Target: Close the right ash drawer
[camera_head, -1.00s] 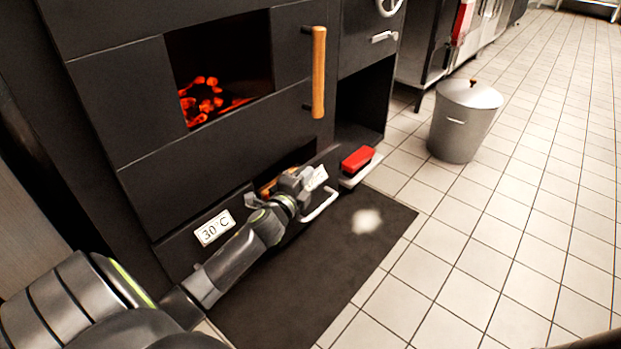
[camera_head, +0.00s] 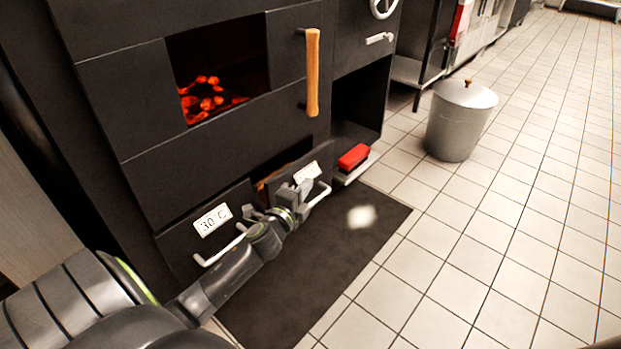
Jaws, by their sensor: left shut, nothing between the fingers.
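The right ash drawer (camera_head: 307,173) is at the bottom of the black oven, with a white label and a pale bar handle (camera_head: 319,194). It stands partly out. A dark gap with something orange-brown shows behind its front. My left gripper (camera_head: 293,192) is shut and empty, at the left part of this drawer's front; I cannot tell whether it touches. It hides part of the front and the handle's near end. The left ash drawer (camera_head: 185,252), labelled 30 °C, looks closed. My right gripper is not in view.
Glowing coals (camera_head: 208,98) show in the oven opening, beside a wooden door handle (camera_head: 312,72). A red brush (camera_head: 353,157) lies right of the drawer. A dark mat (camera_head: 330,250) with a pale ash patch (camera_head: 361,216) lies in front. A lidded metal bin (camera_head: 460,122) stands right. The tiled floor is otherwise clear.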

